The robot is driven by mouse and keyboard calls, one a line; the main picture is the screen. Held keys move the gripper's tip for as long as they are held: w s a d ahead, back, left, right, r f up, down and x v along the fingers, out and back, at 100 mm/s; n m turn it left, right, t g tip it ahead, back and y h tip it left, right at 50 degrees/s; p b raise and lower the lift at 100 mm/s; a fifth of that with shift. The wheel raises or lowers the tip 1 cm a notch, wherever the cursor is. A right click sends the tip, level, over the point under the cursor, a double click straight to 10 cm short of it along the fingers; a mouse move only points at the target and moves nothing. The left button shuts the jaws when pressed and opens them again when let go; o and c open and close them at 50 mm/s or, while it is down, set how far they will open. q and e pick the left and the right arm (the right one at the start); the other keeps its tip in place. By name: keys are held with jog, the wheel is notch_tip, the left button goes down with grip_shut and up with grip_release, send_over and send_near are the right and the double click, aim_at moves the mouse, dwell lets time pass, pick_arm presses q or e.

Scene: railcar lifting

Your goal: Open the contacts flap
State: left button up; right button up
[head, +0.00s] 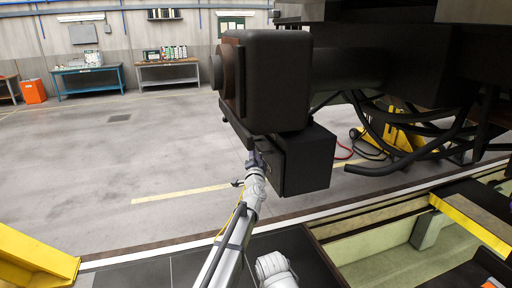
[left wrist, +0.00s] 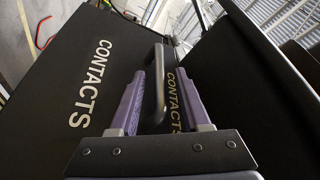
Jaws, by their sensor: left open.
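The contacts flap (left wrist: 110,60) is a black panel with white "CONTACTS" lettering in the left wrist view. It belongs to the black box (head: 308,160) under the coupler in the head view. A black bar handle (left wrist: 158,85) stands out from the panel, and a second "CONTACTS" label (left wrist: 178,100) shows right of it. My left gripper (left wrist: 155,75) is open, with its purple fingers on either side of the handle. In the head view the left gripper (head: 256,160) is at the box's left side. I cannot tell whether the fingers touch the handle. My right gripper does not show.
The black coupler (head: 278,80) is directly above the box, and dark hoses (head: 420,155) hang to its right. A yellow frame (head: 35,260) stands at lower left. A pit (head: 385,260) lies at lower right. The floor left of the box is clear.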

pick_arm(q)
jog(key=x, duration=0.2)
jog(key=shift+w, duration=0.35)
jog(key=shift+s, duration=0.1)
grip_shut()
dwell(1.0)
